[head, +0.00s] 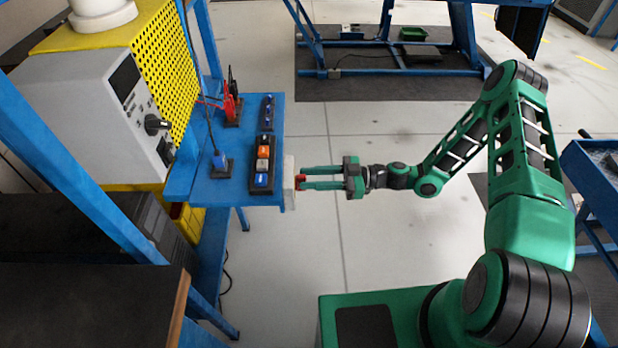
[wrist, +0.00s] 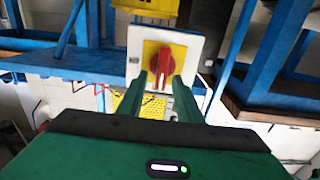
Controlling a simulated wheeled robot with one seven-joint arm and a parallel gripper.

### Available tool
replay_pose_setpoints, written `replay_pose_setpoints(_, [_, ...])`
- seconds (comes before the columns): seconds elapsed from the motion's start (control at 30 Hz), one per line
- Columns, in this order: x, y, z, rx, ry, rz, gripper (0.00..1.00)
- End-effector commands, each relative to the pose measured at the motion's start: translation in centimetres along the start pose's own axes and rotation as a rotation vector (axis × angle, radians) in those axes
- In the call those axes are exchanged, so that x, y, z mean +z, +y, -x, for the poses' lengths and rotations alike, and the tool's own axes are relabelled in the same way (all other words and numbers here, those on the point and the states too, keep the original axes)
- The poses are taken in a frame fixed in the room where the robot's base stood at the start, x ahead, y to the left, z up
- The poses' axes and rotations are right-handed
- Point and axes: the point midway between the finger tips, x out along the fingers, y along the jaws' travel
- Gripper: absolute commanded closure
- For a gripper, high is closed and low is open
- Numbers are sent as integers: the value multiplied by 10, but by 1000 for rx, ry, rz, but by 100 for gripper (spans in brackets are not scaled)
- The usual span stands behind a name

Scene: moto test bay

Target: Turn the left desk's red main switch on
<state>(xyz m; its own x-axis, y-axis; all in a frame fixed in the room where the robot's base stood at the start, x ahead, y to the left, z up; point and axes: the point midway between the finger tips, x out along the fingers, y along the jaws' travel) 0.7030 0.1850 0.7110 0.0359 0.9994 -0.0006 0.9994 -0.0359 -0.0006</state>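The red main switch (wrist: 163,68) is a rotary knob on a yellow plate set in a white box (wrist: 137,50), seen face-on in the wrist view. Its handle stands nearly upright, leaning slightly right at the top. In the head view the white box (head: 289,183) is at the right end of the blue desk (head: 210,193), with a bit of the red knob (head: 300,178) showing. My gripper (head: 304,178) points left at the box. Its two fingers are apart, one on each side of the knob.
On the desk are a black strip with blue, orange and white switches (head: 262,163), a second strip (head: 267,112), and red and black clips (head: 231,100). A grey instrument (head: 95,110) stands left. Blue frame posts (head: 90,185) rise near it. The floor (head: 390,260) below my arm is clear.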

Motion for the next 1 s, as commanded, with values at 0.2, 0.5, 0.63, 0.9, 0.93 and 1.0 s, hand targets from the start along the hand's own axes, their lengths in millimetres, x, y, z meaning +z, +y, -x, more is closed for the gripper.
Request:
replay_pose_setpoints(0.2, [0, 0, -5, -1, 1, 0, 68])
replay_pose_setpoints(0.5, [0, 0, -5, 0, 0, 0, 100])
replay_pose_setpoints(0.63, [0, 0, -5, 0, 0, 0, 100])
replay_pose_setpoints(0.9, [-1, 1, -7, 0, 1, -2, 100])
replay_pose_setpoints(0.93, [-1, 1, -7, 0, 1, -5, 100])
replay_pose_setpoints(1.0, [-1, 1, -7, 0, 2, -17, 100])
